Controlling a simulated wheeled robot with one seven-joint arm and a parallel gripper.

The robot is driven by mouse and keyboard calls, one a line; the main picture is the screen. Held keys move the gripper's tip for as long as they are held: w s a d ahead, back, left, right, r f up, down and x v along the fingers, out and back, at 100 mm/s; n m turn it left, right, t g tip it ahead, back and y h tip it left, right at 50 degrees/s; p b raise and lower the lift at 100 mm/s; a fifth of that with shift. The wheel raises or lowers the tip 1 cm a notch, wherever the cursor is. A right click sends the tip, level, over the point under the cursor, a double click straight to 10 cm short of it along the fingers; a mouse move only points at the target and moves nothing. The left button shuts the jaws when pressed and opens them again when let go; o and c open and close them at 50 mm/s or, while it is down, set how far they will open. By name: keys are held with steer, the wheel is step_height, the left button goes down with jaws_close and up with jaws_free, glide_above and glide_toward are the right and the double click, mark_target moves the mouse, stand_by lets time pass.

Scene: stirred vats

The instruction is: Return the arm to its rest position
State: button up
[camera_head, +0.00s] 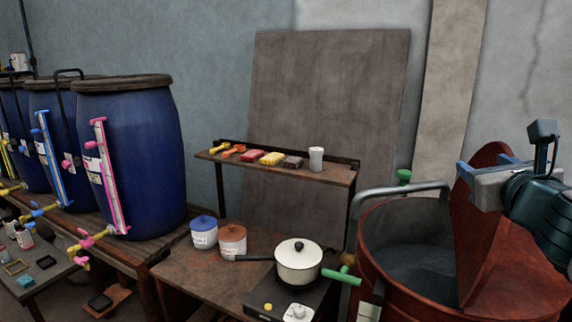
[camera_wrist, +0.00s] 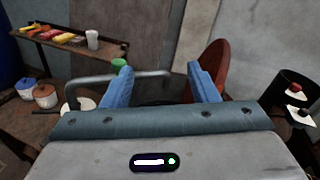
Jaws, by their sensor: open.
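My gripper (camera_wrist: 160,88) shows in the wrist view with two blue fingers spread wide apart and nothing between them. In the head view my gripper (camera_head: 463,172) is at the right, raised above the red vat (camera_head: 400,285) and beside its upright reddish lid (camera_head: 484,225). In the wrist view the vat's curved grey handle (camera_wrist: 140,78) passes behind the fingers, and the lid (camera_wrist: 216,60) stands behind the right finger. The gripper's body hides much of the vat there.
Blue barrels (camera_head: 145,150) stand at the left. A white pot (camera_head: 299,266) sits on a burner in the middle. A shelf (camera_head: 330,176) holds colored blocks and a white cup (camera_head: 316,158). A green tap handle (camera_head: 342,276) sticks out at the vat's left. The air above the vat's left half is clear.

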steer(key=a+f+n+g+y, duration=0.5)
steer(key=a+f+n+y, duration=0.2)
steer(key=a+f+n, duration=0.9)
steer(key=s+a+f+n+g+h, duration=0.3)
steer(key=s+f+n+g, duration=0.6)
steer(key=n, duration=1)
steer(key=shift+s+a+f+n, duration=0.4)
steer(key=shift+s+a+f, duration=0.4)
steer(key=shift+s+f, duration=1.1)
steer(key=shift+w+f, duration=0.4)
steer(key=shift+w, duration=0.1)
